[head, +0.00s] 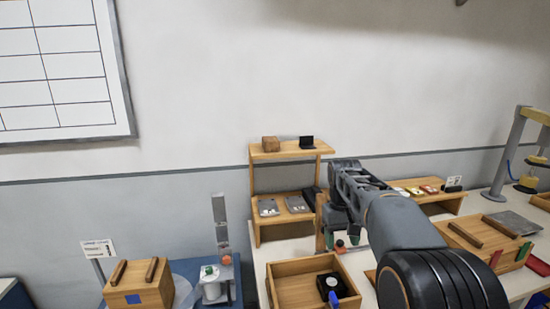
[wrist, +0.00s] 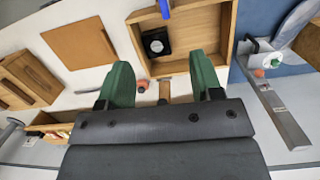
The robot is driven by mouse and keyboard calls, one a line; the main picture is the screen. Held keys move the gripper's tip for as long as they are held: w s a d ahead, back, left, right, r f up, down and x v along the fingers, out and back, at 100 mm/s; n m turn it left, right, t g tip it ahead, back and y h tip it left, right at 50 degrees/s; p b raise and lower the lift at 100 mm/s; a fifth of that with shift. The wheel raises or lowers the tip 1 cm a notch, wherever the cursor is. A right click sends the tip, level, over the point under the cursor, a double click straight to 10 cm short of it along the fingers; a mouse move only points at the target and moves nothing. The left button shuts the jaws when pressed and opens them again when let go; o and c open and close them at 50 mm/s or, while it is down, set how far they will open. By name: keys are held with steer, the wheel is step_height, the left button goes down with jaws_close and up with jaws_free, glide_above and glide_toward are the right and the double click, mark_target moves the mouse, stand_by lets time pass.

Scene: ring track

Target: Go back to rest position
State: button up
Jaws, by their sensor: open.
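My gripper (wrist: 161,88) is open and empty in the wrist view. Its two green fingertips stand wide apart above the white table. In the head view my arm reaches out from the lower right, and the gripper end (head: 345,240) is partly hidden by the arm, in front of the wooden shelf (head: 290,147).
The wooden box also shows in the head view (head: 285,292). A low shelf (head: 440,198) and a handled wooden box (head: 470,250) stand at right.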

steer(key=s+f+t, duration=0.2)
steer(key=s+t, duration=0.1)
steer(key=s, duration=0.7)
steer(key=s+f+m+t, duration=0.1)
steer(key=s+f+t, duration=0.1)
steer(key=s, duration=0.8)
steer(key=shift+a+f+t, duration=0.4)
steer(key=shift+t, duration=0.2)
